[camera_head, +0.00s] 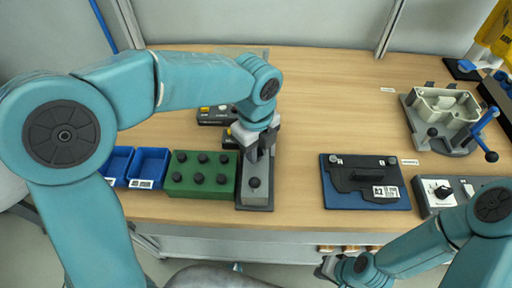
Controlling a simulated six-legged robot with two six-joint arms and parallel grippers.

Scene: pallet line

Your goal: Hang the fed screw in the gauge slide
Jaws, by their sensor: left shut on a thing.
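My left gripper (257,158) reaches down over a narrow grey fixture (257,203), which looks like the gauge slide. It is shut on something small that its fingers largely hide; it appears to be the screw. A dark round head (253,183) shows on the grey fixture just in front of the fingers. I cannot tell whether it belongs to the held piece. My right gripper (328,268) is low at the bottom edge, in front of the bench and away from the fixture; its jaws are too small to judge.
A green block (188,189) with several black knobs stands left of the fixture, with blue bins (149,165) beyond. A blue plate (345,197) with a black part and a control box (436,205) lie right. A grey clamp fixture (440,112) stands back right. The bench middle (325,115) is clear.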

